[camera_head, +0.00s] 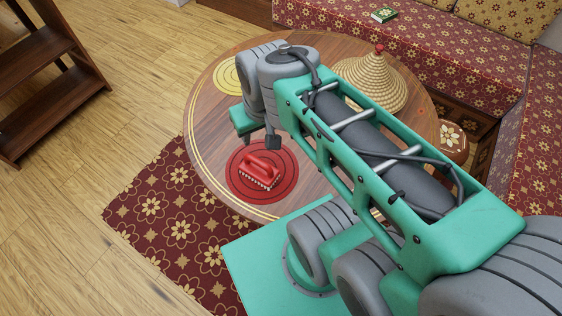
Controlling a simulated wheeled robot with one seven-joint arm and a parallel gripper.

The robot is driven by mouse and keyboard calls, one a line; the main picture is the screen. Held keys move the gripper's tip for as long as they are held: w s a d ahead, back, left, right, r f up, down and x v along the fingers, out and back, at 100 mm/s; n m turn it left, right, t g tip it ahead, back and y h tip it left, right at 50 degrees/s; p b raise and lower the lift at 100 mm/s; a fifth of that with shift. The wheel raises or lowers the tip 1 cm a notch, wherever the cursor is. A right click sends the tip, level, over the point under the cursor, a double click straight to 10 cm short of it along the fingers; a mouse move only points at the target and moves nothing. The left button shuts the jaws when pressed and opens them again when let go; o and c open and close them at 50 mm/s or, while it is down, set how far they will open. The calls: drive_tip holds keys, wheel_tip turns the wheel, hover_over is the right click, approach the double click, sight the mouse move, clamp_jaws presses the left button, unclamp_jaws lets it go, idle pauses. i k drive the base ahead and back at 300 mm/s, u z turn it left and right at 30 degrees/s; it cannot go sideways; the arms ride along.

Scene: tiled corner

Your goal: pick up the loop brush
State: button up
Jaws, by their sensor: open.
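The loop brush (262,171) is red with a loop handle and pale bristles at its base. It rests on a round red mat (239,187) on the round wooden table (208,130). My gripper (272,143) is above and just behind the brush in the picture, apart from it as far as I can tell. A dark fingertip shows there; the rest of the gripper is partly hidden by my arm. Nothing shows between the jaws.
A yellow round mat (229,79) lies at the table's far left. A woven cone with a red tip (375,80) stands at the back right. Wooden shelves (40,75) stand left, with open floor between.

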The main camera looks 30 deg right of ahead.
sight(260, 171)
drive_tip(key=u, duration=2.25)
drive_tip(key=i, duration=1.55)
drive_tip(key=z, duration=3.15)
